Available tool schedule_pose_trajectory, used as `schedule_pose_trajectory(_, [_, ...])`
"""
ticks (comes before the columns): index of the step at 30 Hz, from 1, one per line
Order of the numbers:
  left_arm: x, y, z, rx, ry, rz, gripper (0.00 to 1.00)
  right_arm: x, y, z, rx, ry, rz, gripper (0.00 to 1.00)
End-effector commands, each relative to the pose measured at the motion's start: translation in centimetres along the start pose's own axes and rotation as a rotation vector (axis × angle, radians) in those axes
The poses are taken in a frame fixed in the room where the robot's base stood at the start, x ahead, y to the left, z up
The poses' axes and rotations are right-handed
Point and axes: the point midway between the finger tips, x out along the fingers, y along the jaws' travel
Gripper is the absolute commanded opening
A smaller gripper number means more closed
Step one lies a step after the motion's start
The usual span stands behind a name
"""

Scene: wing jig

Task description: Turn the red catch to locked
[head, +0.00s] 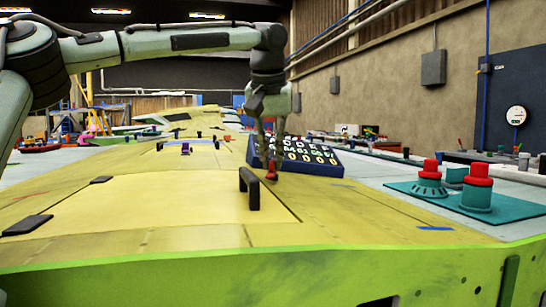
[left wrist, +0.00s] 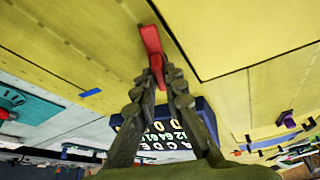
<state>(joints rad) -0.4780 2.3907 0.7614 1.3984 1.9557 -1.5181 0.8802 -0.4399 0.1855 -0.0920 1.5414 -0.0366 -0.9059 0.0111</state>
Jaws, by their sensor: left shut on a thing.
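The red catch (head: 271,176) is a small red piece on the yellow wing surface (head: 340,208), near a panel seam. In the left wrist view the catch (left wrist: 151,42) is a narrow red lever that reaches out past my fingertips. My left gripper (head: 271,160) comes down on it from above, and the fingertips (left wrist: 160,76) are closed on the lever's near end. The fingers hide part of the catch in the head view. I cannot read any locked or unlocked mark. My right gripper is in neither view.
A black handle (head: 249,188) stands up from the wing just in front of the catch. A dark blue panel with white characters (head: 318,158) lies behind it. Red-topped teal fixtures (head: 477,187) stand on a teal mat at the right. The wing's front left is mostly clear.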

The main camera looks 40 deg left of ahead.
Motion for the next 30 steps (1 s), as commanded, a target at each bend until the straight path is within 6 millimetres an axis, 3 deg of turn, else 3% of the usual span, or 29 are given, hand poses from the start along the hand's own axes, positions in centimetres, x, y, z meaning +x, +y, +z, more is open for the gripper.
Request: schedule_pose_trajectory(30, [0.18, -0.78, -0.37, 0.871, -0.002, 0.365, 0.0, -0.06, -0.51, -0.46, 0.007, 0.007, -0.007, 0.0])
